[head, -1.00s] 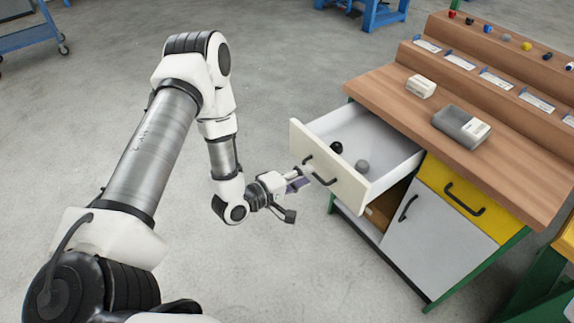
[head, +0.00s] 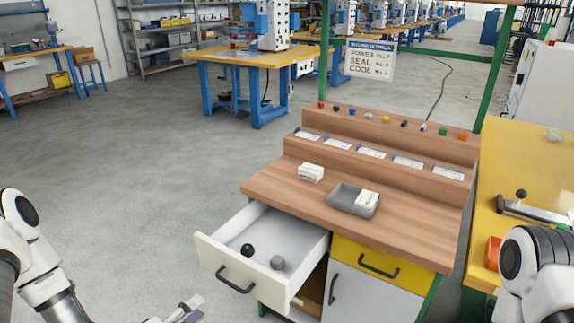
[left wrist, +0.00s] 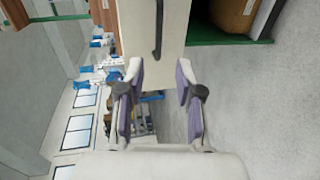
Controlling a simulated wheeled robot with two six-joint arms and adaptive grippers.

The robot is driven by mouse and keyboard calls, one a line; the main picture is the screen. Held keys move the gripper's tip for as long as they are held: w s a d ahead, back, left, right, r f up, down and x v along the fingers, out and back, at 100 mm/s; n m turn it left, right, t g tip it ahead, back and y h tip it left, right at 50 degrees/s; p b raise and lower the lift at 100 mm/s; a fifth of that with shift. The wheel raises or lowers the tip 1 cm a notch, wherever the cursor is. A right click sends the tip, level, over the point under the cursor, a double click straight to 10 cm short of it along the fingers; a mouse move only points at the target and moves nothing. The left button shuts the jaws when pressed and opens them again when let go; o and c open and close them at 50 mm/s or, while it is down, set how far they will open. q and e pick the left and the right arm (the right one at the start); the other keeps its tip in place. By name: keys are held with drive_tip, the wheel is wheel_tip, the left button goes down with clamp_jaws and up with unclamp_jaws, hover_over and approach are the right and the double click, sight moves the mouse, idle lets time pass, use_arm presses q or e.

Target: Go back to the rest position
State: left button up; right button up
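The open white drawer (head: 245,293) sticks out of the bench and holds a black round knob (head: 247,250) and a grey one (head: 277,262). Its front carries a dark handle (head: 235,280). My left gripper (head: 184,310) is at the bottom edge of the head view, left of the drawer front and apart from the handle. In the left wrist view, my left gripper (left wrist: 160,97) has its purple-padded fingers spread with nothing held. A pale front with a dark handle (left wrist: 158,30) lies beyond them. My right arm shows at the right edge; its gripper is out of view.
The wooden bench top (head: 275,190) bears a white block (head: 311,173) and a grey tray (head: 342,199) with a white piece. A yellow table (head: 535,165) stands at the right, near my right arm. The floor left of the bench is clear.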

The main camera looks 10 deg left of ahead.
use_arm(q)
drive_tip(key=s+d+f+m+g+h, duration=0.2)
drive_tip(key=d+f+m+g, duration=0.15)
drive_tip(key=d, duration=0.45)
drive_tip(key=s+d+f+m+g+y, duration=0.1)
drive_tip(key=s+f+m+g+y, duration=0.4)
drive_tip(key=s+f+m+g, duration=0.45)
drive_tip(key=s+a+f+g+y, duration=0.1)
drive_tip(key=s+a+f+y, duration=0.15)
drive_tip(key=s, duration=0.45)
wheel_tip(320, 180, up, 14)
drive_tip(key=a+p, duration=0.1)
drive_tip(key=p, duration=1.3)
drive_tip(key=shift+s+m+g, duration=0.2)
drive_tip(key=shift+m+g, duration=0.1)
